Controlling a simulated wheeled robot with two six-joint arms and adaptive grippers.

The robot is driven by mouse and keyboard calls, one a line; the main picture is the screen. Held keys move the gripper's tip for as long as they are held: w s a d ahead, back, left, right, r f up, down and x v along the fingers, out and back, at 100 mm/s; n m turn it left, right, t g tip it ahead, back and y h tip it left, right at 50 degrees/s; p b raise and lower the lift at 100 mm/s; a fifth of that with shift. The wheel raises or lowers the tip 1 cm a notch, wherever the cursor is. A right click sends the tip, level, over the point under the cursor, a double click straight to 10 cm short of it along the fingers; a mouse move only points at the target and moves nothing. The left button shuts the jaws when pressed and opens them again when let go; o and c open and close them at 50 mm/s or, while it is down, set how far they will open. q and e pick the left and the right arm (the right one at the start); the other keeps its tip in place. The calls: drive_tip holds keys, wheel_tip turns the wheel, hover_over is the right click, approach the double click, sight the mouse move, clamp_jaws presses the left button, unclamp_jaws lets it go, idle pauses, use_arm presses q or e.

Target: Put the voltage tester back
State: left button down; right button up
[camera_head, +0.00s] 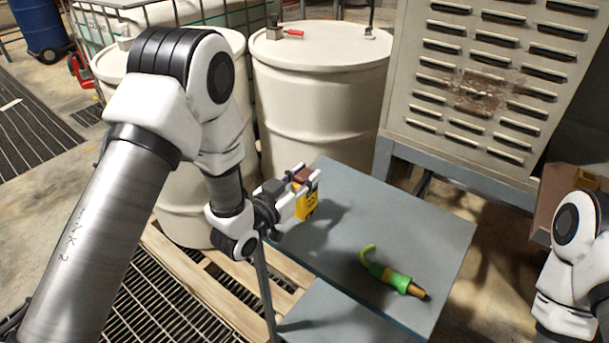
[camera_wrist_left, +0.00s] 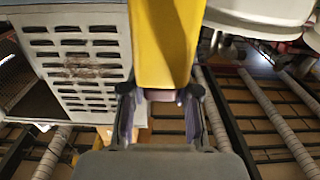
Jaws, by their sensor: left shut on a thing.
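My left gripper (camera_head: 298,194) is shut on a yellow block-shaped thing, which looks like the voltage tester (camera_head: 306,206). It has a dark red-brown part at its top. My left gripper holds it above the back left part of the blue-grey table (camera_head: 428,222). In the left wrist view the yellow body of the tester (camera_wrist_left: 165,45) stands between the two fingers (camera_wrist_left: 160,112) and runs out of the top of the picture. Its marked face is mostly hidden in both views. My right arm shows at the right edge of the head view, but its gripper is out of view.
A green tool with a curved tip and orange end (camera_head: 396,280) lies on the table's front right. White drums (camera_head: 318,95) stand behind, one with a red-handled valve (camera_head: 284,32). A louvred cabinet (camera_head: 470,100) stands behind right. The table's middle is clear.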

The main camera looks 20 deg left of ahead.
use_arm(q)
drive_tip(key=c, duration=0.9)
unclamp_jaws()
drive_tip(key=shift+s+a, duration=0.1)
drive_tip(key=shift+s, duration=0.1)
drive_tip(key=shift+o, duration=0.2)
drive_tip(key=shift+s+r, duration=0.2)
drive_tip(key=shift+w+f, duration=0.1)
drive_tip(key=shift+f, duration=0.05)
drive_tip(key=v, duration=1.2)
drive_tip(key=s+f+n+g+y, duration=0.1)
drive_tip(key=s+f+g, duration=0.25)
drive_tip(key=f, duration=0.45)
drive_tip(key=s+f+g+y, duration=0.15)
drive_tip(key=f+g, duration=0.25)
drive_tip(key=f, duration=0.4)
drive_tip(key=s+a+f+n+g+y, duration=0.1)
drive_tip(key=s+f+g, duration=0.3)
drive_tip(key=s, duration=0.5)
drive_tip(key=s+a+f+n+g+y, duration=0.2)
drive_tip(key=s+f+g, duration=0.3)
drive_tip(key=s+f, duration=0.4)
drive_tip(key=shift+s+a+f, duration=0.2)
drive_tip(key=shift+s+a, duration=0.1)
drive_tip(key=shift+s, duration=0.15)
use_arm(e)
drive_tip(key=shift+s+r, duration=0.2)
drive_tip(key=shift+r, duration=0.15)
